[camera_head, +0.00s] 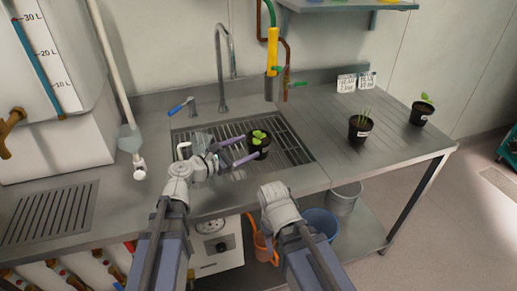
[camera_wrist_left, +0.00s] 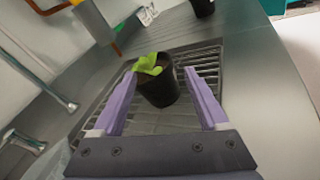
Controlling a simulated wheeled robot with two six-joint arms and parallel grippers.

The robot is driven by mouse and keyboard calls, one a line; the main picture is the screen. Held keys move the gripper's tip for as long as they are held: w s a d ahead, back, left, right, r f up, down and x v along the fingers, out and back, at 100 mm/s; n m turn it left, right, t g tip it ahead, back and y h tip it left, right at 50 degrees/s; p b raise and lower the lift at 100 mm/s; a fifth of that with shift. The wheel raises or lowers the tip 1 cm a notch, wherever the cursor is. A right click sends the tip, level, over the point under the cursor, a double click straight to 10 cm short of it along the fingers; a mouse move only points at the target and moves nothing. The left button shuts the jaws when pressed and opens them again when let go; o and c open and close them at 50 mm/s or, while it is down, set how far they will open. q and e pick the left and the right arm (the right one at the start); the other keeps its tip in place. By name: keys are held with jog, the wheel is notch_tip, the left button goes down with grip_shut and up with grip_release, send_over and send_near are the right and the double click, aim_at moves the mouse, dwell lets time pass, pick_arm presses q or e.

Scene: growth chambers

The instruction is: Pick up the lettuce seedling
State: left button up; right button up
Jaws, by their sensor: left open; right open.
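The lettuce seedling (camera_head: 259,137) has bright green leaves and stands in a small black pot on the sink grate. In the left wrist view the lettuce seedling (camera_wrist_left: 158,84) sits upright, ahead of and partly between the purple fingers. My left gripper (camera_head: 240,155) is open, its fingers reaching toward the pot from the left; it also shows in the left wrist view (camera_wrist_left: 160,95). No grip on the pot shows. My right gripper is at the lower middle in the head view, where its hand (camera_head: 279,203) is seen from behind and its fingertips are hidden.
The slatted grate (camera_head: 292,150) surrounds the pot. Two other black pots, one with thin shoots (camera_head: 360,127) and one with a leafy plant (camera_head: 421,112), stand on the right counter. A faucet (camera_head: 222,70) and a yellow hanging tube (camera_head: 272,50) rise behind the grate.

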aim_at(269, 137)
pick_arm(q)
jog(key=shift+w+f, duration=0.5)
jog(key=shift+b+x, duration=0.75)
jog(key=shift+x, duration=3.15)
jog(key=shift+r, duration=0.1)
jog(key=shift+s, duration=0.1)
grip_shut()
